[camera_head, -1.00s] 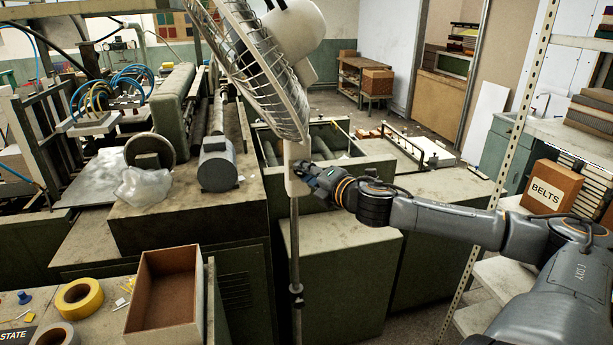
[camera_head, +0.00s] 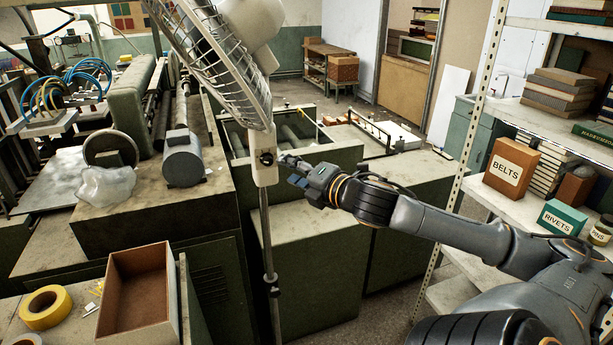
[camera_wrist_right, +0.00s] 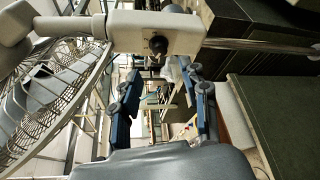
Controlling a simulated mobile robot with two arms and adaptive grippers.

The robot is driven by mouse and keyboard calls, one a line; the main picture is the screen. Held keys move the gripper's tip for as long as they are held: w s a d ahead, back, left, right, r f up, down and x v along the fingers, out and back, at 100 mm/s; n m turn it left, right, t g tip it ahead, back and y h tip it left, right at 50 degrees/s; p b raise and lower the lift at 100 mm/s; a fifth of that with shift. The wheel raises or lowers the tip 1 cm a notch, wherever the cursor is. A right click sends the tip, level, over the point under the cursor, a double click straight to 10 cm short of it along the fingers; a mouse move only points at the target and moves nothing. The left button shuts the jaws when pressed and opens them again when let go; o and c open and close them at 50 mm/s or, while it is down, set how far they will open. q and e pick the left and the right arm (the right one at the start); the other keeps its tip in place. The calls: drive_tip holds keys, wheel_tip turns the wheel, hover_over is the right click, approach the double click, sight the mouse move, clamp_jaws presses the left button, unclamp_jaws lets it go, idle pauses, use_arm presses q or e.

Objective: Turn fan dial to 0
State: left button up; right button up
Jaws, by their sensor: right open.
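The standing fan (camera_head: 215,65) is at the upper middle of the head view, its wire cage facing left. Its pale control box (camera_head: 264,170) sits on the pole below the head. A small dark round dial (camera_head: 266,158) is on the box front; it also shows in the right wrist view (camera_wrist_right: 158,44). The dial's setting is too small to read. My right gripper (camera_head: 287,172) is just right of the box, apart from the dial. In the right wrist view its two blue fingers (camera_wrist_right: 160,85) are spread with nothing between them. My left gripper is not in view.
Green machine cabinets (camera_head: 310,230) stand behind the pole. An open brown box (camera_head: 138,300) and yellow tape (camera_head: 45,307) are on the bench at lower left. A shelf with a BELTS box (camera_head: 511,167) and a RIVETS box (camera_head: 557,219) is at right.

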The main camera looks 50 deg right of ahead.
drive_tip(key=shift+v, duration=2.3)
